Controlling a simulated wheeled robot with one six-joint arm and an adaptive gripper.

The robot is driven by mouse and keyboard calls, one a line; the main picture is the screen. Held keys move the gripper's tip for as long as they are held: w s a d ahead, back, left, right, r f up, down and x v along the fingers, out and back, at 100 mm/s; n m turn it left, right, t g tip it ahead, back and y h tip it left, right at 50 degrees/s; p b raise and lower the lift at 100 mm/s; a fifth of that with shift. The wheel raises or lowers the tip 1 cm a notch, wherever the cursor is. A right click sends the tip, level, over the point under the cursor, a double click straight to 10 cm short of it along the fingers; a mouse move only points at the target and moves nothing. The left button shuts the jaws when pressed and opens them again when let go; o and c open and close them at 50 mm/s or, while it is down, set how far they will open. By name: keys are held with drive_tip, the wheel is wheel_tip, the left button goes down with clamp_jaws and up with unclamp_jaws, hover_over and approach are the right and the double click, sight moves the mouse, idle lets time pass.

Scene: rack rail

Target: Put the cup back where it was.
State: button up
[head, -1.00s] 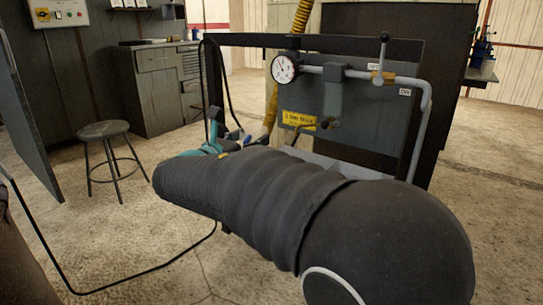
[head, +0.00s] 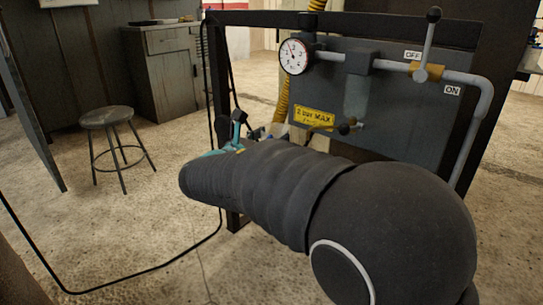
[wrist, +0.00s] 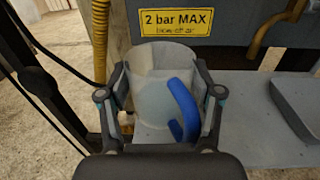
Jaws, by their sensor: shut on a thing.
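In the wrist view, a pale grey cup (wrist: 150,95) with a blue handle (wrist: 184,108) is between the fingers of my gripper (wrist: 162,76). My gripper is shut on the cup, with one finger on each side. The cup looks upright, with its handle toward the right. It appears in front of or over the left end of a grey ledge (wrist: 255,95); I cannot tell whether it touches it.
A grey panel (head: 400,130) carries a gauge (head: 294,57), a pipe with a lever valve (head: 425,70) and a yellow "2 bar MAX" sign (head: 314,116). A yellow hose (wrist: 100,40) hangs beside the cup. A stool (head: 107,118) stands at left on open floor.

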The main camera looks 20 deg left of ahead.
drive_tip(key=shift+f+b, duration=0.35)
drive_tip(key=shift+f, duration=1.9)
drive_tip(key=shift+f, duration=0.1)
drive_tip(key=o, duration=1.3)
drive_tip(key=v, duration=1.2)
drive_tip(key=shift+p, duration=0.4)
